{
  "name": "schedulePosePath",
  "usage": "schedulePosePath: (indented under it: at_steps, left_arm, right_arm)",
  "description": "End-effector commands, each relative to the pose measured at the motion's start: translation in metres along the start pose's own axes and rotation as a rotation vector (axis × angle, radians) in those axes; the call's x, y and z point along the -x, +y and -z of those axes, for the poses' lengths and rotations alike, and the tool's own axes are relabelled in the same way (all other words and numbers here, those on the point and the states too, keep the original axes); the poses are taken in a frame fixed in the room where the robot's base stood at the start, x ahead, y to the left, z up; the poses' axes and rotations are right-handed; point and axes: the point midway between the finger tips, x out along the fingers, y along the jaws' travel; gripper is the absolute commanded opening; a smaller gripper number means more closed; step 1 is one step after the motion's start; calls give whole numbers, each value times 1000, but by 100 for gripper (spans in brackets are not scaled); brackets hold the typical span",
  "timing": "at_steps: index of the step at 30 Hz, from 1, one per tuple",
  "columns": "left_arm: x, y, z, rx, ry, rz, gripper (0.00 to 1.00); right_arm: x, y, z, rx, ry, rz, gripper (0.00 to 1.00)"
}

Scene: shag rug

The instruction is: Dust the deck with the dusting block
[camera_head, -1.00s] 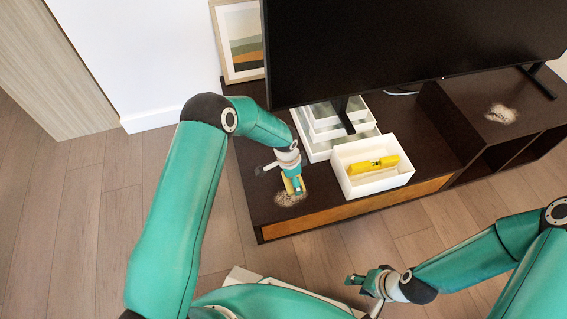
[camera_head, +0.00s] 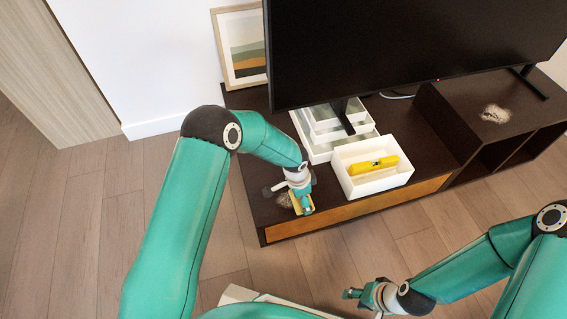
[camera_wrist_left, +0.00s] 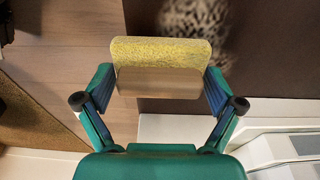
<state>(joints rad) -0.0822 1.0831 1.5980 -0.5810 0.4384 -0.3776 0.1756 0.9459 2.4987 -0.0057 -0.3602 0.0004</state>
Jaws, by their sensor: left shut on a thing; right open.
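My left gripper (camera_head: 300,195) is shut on the dusting block (camera_wrist_left: 160,54), a yellow sponge-like face with a tan back. In the head view the block (camera_head: 307,208) is mostly hidden by the gripper, at the front left of the dark brown deck (camera_head: 262,188). A pale dust patch (camera_head: 284,200) lies just left of the block; it also shows beyond the block in the left wrist view (camera_wrist_left: 194,22). Another dust patch (camera_head: 495,114) lies on the raised right part of the deck. My right gripper (camera_head: 357,294) is open and empty over the floor, in front of the deck.
A white bin (camera_head: 372,184) holding a yellow cylindrical object (camera_head: 374,165) stands right of the left gripper. White stacked trays (camera_head: 318,146) stand behind it. A large television (camera_head: 410,45) and a framed picture (camera_head: 240,50) stand at the back.

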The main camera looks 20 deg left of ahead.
Motion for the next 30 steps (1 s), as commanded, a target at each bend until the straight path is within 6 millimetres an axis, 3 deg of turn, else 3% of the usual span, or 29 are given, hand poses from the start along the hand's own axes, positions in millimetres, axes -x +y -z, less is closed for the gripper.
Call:
schedulePosePath:
  at_steps: [18,30]
  left_arm:
    - [56,3,11,-8,0,-3,60]
    - [60,3,12,-10,-1,-3,60]
  right_arm:
    - [34,-12,-1,-1,-1,0,42]
    - [36,-13,-1,-1,-1,0,42]
